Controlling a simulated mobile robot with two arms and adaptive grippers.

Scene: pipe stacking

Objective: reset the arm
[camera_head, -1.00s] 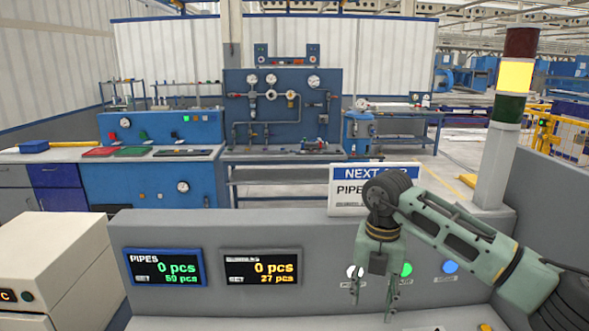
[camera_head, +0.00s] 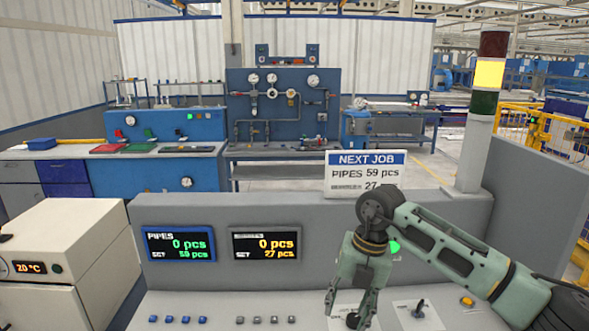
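My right arm comes in from the right, and its green-grey gripper (camera_head: 342,310) hangs fingers down in front of the grey console (camera_head: 325,212). The two fingers are apart with nothing between them, so it is open and empty. A green button (camera_head: 394,246) on the console shows beside the arm; other parts of that panel are hidden behind the arm. My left gripper is not in view.
The pipes display (camera_head: 179,244) and a second display (camera_head: 265,244) read 0 pcs. A sign (camera_head: 366,174) and a signal tower (camera_head: 481,110) lit yellow stand at the console. A white oven-like box (camera_head: 68,255) is at the left. Small switches (camera_head: 178,319) and a joystick (camera_head: 418,309) are on the desk.

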